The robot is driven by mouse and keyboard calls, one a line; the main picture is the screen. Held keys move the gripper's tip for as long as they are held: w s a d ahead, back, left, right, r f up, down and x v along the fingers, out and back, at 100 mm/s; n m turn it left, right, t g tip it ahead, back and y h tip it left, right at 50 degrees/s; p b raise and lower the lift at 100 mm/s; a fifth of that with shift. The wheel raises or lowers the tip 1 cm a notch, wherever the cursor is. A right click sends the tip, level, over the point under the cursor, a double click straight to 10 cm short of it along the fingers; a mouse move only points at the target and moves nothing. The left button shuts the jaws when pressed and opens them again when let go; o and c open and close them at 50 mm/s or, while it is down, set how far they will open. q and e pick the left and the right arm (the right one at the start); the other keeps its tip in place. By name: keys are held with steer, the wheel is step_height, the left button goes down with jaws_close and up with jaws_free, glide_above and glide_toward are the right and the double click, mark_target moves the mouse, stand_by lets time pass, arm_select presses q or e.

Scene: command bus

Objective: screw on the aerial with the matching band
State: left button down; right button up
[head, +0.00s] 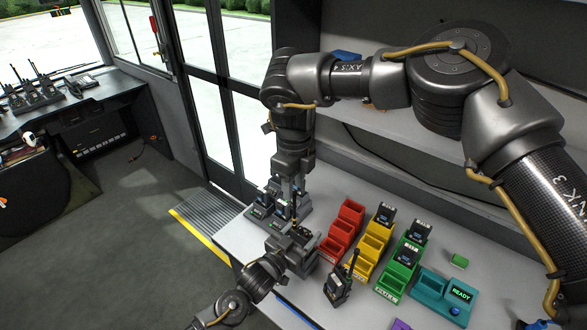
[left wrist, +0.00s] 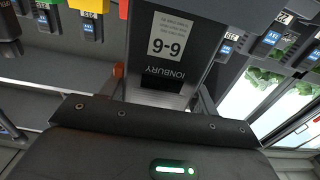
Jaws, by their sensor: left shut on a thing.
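My left gripper (head: 303,238) is shut on a dark handheld radio above the near left part of the table. In the left wrist view the radio's body (left wrist: 165,50) fills the top middle, with a white label reading 6-6 or 9-9. My right gripper (head: 292,196) points straight down just above that radio, fingers close together around a thin dark aerial (head: 294,222). A small yellowish band seems to show near the aerial's lower end. Whether the aerial touches the radio's top I cannot tell. Another radio (head: 338,288) with an aerial stands upright on the table.
Red (head: 338,232), yellow (head: 372,240) and green (head: 398,268) stepped bins stand to the right; yellow and green hold radios. A teal unit (head: 430,288) reads READY. A small green block (head: 459,261) lies behind it. Several radios stand in a dark rack (head: 262,210) left of my grippers.

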mark_target(294, 197)
steer(key=shift+f, duration=3)
steer(key=shift+c, duration=0.4)
jaws_close()
